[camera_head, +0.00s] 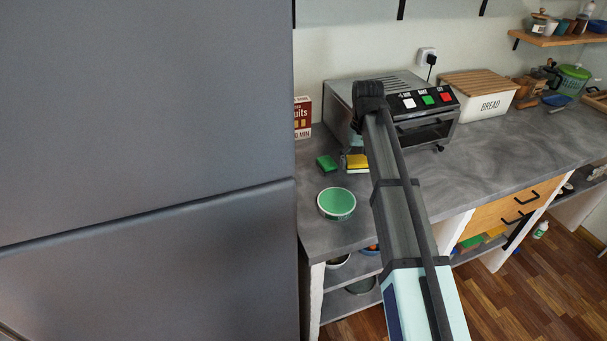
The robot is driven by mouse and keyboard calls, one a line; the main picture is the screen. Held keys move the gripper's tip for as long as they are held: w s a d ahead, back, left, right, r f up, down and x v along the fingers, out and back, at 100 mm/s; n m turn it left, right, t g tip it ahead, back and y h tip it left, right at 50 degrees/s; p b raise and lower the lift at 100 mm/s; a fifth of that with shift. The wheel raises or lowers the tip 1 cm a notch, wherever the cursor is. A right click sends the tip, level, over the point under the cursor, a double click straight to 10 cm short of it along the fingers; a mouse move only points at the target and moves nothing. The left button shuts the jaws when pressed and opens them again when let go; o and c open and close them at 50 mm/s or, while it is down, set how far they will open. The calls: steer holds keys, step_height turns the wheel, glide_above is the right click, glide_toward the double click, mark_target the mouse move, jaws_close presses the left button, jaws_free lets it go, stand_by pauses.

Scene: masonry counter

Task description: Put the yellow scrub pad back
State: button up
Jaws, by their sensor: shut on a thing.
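The yellow scrub pad (357,163) shows just left of my arm, at the front of the steel toaster oven, close to the grey counter top. My gripper (356,148) points down from the dark end of my arm and is shut on the pad. Its fingers are small and partly hidden here. I cannot tell whether the pad touches the counter. A green scrub pad (327,163) lies on the counter a little to the left.
A green-lined bowl (337,203) stands near the counter's front edge. The toaster oven (427,110) is behind my arm, with a biscuit box (302,117) to its left and a bread bin (480,94) to its right. The counter (510,145) is clear right of my arm.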

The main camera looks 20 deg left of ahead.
steer(key=w+a+r+n, duration=0.2)
steer(key=a+r, duration=0.2)
steer(key=a, duration=0.6)
steer(key=w+a+r+n, duration=0.15)
steer(key=a+r, duration=0.25)
steer(key=a, duration=0.6)
steer(key=shift+m, duration=0.25)
step_height(320, 180, down, 20)
steer(key=p, duration=0.5)
steer(key=shift+w+r, duration=0.15)
steer(key=shift+r, duration=0.05)
steer(key=shift+f, duration=0.15)
steer(key=o, duration=1.4)
step_height(320, 180, up, 12)
steer(key=b, duration=0.4)
steer(key=shift+r, duration=0.2)
steer(key=shift+f, duration=0.1)
